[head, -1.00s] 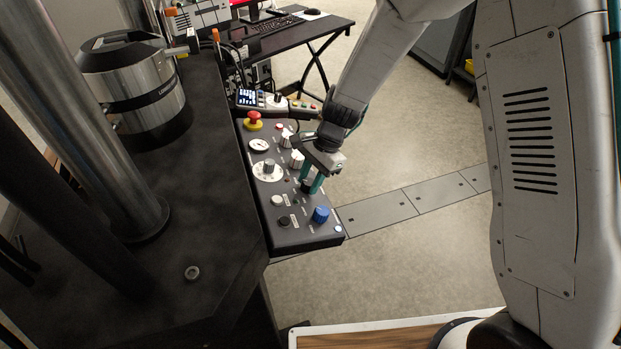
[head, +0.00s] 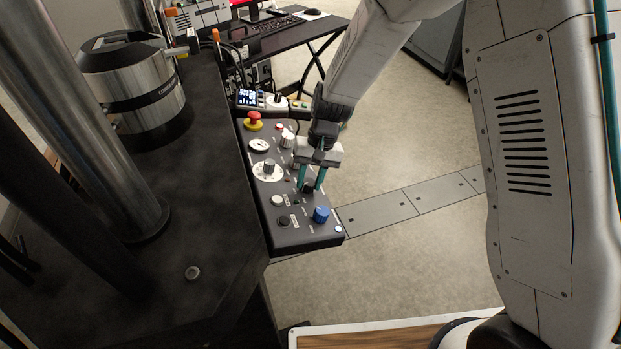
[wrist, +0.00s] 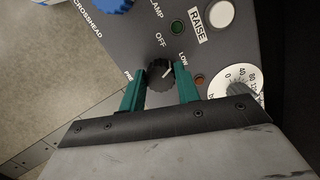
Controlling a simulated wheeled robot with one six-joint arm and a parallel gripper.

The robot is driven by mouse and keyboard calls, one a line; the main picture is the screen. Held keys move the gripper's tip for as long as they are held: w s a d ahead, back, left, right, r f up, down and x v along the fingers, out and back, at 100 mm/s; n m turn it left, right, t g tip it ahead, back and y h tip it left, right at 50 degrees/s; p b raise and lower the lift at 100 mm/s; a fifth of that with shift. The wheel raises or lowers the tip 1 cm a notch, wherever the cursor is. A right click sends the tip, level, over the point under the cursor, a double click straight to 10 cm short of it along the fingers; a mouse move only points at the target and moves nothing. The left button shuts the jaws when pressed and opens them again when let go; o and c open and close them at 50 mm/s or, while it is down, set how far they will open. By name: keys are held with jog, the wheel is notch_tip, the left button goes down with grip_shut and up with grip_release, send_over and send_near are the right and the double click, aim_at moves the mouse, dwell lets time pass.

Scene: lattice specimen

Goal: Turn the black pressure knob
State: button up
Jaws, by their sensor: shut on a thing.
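The black pressure knob (wrist: 160,74) sits on the dark control panel between my gripper's two teal fingers. A pale mark on it points up and right, between the OFF and LOW labels. A label starting "PRE" is partly hidden by the left finger. My gripper (wrist: 158,82) is shut on the knob, one finger on each side. In the head view my gripper (head: 311,187) reaches down to the panel, and the knob (head: 308,188) shows small and dark between the fingers.
The control panel (head: 262,210) also carries a blue knob (head: 321,214) close by, a red emergency button (head: 254,119), a white dial (head: 268,171) and several buttons. The black machine table (head: 210,235) lies left. Open floor is right of the panel.

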jog(key=n, duration=0.5)
jog(key=shift+w+h, duration=0.1)
jog(key=shift+h, duration=0.2)
dwell(0.4)
jog(key=o, duration=1)
jog(key=shift+r, duration=0.1)
jog(key=v, duration=0.7)
jog(key=shift+d+r, duration=0.1)
jog(key=shift+r, duration=0.25)
